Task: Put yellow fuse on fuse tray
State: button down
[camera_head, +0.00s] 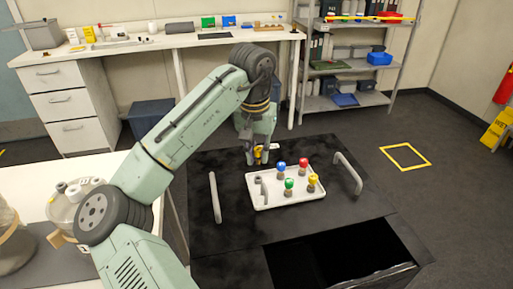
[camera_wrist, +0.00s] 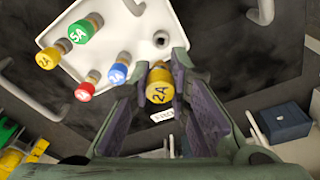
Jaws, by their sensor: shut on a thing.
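My gripper (camera_head: 259,148) is shut on a yellow fuse (camera_wrist: 159,86), marked 2A, its coloured cap facing the wrist camera. The fuse also shows as a small yellow patch (camera_head: 258,153) in the head view. The white fuse tray (camera_head: 266,204) lies on the black bench top, and my gripper is at its far left edge. A blue fuse (camera_head: 281,168), a red fuse (camera_head: 303,164), a green fuse (camera_head: 289,184) and another yellow fuse (camera_head: 312,179) stand upright in the tray. A round grey socket (camera_wrist: 161,39) in the tray is empty.
Upright handles flank the tray, one at left (camera_head: 214,197) and one at right (camera_head: 347,173). A dark opening (camera_head: 335,255) lies in front of the tray. A white counter with a glass vessel stands at left; shelves stand behind.

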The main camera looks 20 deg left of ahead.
aim_at(258, 158)
jog(key=shift+f+b, duration=1.5)
jog(key=shift+f, duration=0.65)
jog(key=shift+r, duration=0.2)
jog(key=shift+s+p, duration=0.1)
jog(key=shift+p, duration=0.8)
jog(key=shift+f+b, duration=0.35)
jog(key=shift+f, duration=0.75)
dwell(0.3)
jog(key=c, duration=1.4)
grip_release()
jog(key=shift+c, duration=0.2)
notch_tip(258, 158, up, 12)
jog(key=s, duration=0.1)
jog(key=shift+s, duration=0.2)
